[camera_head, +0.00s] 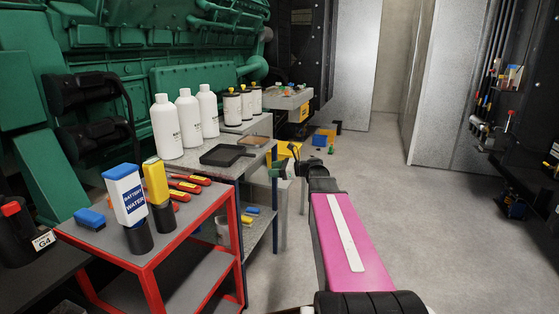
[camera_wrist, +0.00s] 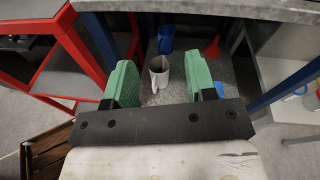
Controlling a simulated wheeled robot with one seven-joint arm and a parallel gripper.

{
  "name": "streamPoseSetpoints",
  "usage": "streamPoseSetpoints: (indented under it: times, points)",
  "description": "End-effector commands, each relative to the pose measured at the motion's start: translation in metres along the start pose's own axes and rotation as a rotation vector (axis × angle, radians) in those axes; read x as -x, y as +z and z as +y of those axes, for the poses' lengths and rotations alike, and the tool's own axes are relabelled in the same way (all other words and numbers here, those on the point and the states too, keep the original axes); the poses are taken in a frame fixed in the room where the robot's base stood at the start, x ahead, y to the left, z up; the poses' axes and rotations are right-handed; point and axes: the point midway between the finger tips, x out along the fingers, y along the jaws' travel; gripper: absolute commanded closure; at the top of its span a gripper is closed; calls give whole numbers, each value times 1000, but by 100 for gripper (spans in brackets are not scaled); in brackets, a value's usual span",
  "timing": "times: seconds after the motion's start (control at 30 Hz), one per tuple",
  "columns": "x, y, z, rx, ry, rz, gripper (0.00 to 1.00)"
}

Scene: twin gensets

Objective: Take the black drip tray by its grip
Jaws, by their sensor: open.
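The black drip tray (camera_head: 226,155) lies flat on the grey bench top (camera_head: 190,160), near its front edge. A short grip seems to stick out on its right side, toward my gripper. My gripper (camera_head: 283,165) is in front of the bench, to the right of the tray and apart from it. In the wrist view, its two green fingers (camera_wrist: 157,88) are spread with nothing held between them. The wrist view looks down past the bench edge (camera_wrist: 200,8) at a lower shelf, and the drip tray is not in that view.
White bottles (camera_head: 187,120) and filter canisters (camera_head: 240,103) stand behind the tray. A red cart (camera_head: 150,255) with a battery water bottle (camera_head: 126,193) and red-handled screwdrivers stands at the left. A mug (camera_wrist: 158,72) is on the lower shelf. Open floor (camera_head: 400,200) lies at the right.

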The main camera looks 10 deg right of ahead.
Motion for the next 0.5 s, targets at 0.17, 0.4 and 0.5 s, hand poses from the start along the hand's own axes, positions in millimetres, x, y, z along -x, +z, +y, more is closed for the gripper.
streamPoseSetpoints:
  times: [0.17,0.4,0.5]
  points:
    - [15,27,-30,-128,-37,-123,49]
    - [10,34,-35,-158,-41,-151,49]
    - [1,35,-35,-157,-41,-150,49]
